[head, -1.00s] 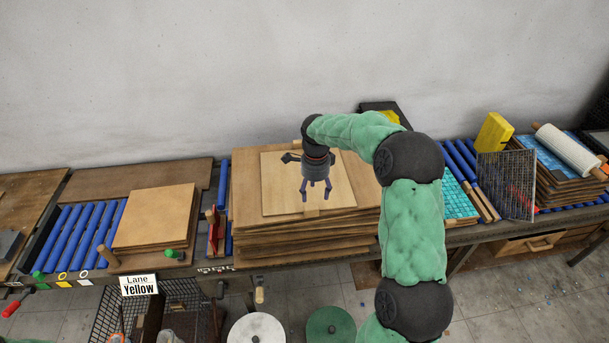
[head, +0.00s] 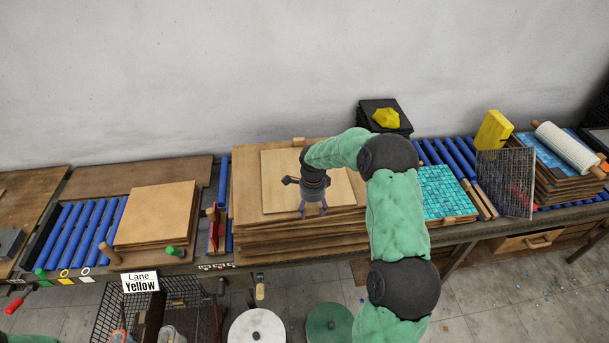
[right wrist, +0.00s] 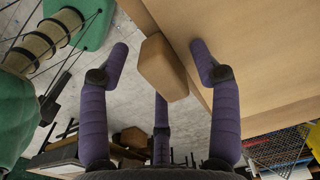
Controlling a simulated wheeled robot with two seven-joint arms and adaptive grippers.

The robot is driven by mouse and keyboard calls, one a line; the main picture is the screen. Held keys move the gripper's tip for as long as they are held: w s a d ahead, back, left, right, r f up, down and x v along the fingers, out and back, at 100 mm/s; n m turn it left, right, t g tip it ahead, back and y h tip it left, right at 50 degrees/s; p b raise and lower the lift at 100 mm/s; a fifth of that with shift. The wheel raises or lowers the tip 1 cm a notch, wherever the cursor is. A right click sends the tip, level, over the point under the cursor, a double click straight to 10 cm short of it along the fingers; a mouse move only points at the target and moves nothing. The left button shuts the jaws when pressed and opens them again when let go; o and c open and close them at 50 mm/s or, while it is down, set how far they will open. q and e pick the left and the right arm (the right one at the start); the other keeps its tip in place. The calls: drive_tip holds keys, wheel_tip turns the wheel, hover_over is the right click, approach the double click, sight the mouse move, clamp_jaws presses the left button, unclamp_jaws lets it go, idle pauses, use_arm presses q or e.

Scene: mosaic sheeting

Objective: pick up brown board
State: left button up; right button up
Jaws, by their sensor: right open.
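A light brown board (head: 280,190) lies flat on top of a stack of larger brown boards (head: 300,240) in the middle of the bench. My right gripper (head: 313,208) is open over the front part of this board, fingers pointing down. In the right wrist view a wooden block (right wrist: 164,68) at the edge of a brown board (right wrist: 250,50) shows between the spread fingers of the gripper (right wrist: 160,65), with no clear contact. My left gripper is not in view.
Another brown board pile (head: 155,217) sits on blue rollers at the left, above a "Lane Yellow" sign (head: 140,284). Right of my arm are a teal mosaic sheet (head: 445,192), a wire rack (head: 507,183) and a yellow block (head: 494,131). A yellow lump rests on a black stack (head: 385,112).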

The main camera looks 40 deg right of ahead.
drive_tip(key=shift+c, duration=0.2)
clamp_jaws()
drive_tip(key=shift+w, duration=0.1)
drive_tip(key=shift+r, duration=0.2)
